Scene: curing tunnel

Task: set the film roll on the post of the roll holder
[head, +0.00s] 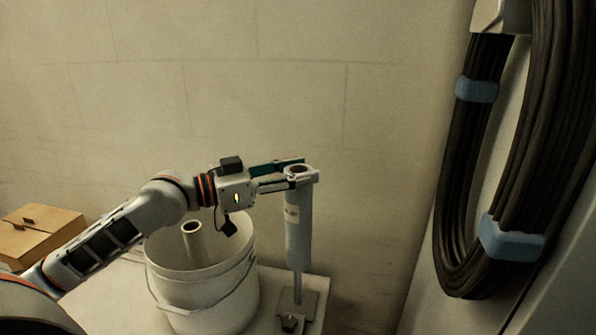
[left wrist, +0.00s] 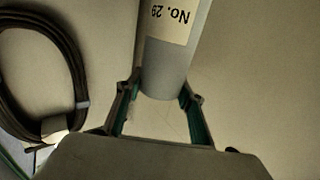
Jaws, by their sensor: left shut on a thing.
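The film roll (head: 298,232) is a long grey-blue tube with a pale label, upright below my left gripper. My left gripper (head: 298,177) is shut on the roll near its top end, where the open core shows. In the left wrist view the roll (left wrist: 168,65) sits between the two fingers (left wrist: 164,92), its label reading "No. 29" upside down. The roll holder has a flat base plate (head: 311,304) and a thin post (head: 298,288) showing just under the roll's lower end. The post's top is hidden; I cannot tell whether it is inside the core or behind the roll.
A white bucket (head: 205,288) with a wire handle stands left of the holder, with another tube (head: 192,240) inside. A cardboard box (head: 38,232) is at the far left. A thick black cable coil (head: 465,180) hangs at the right. A wall is behind.

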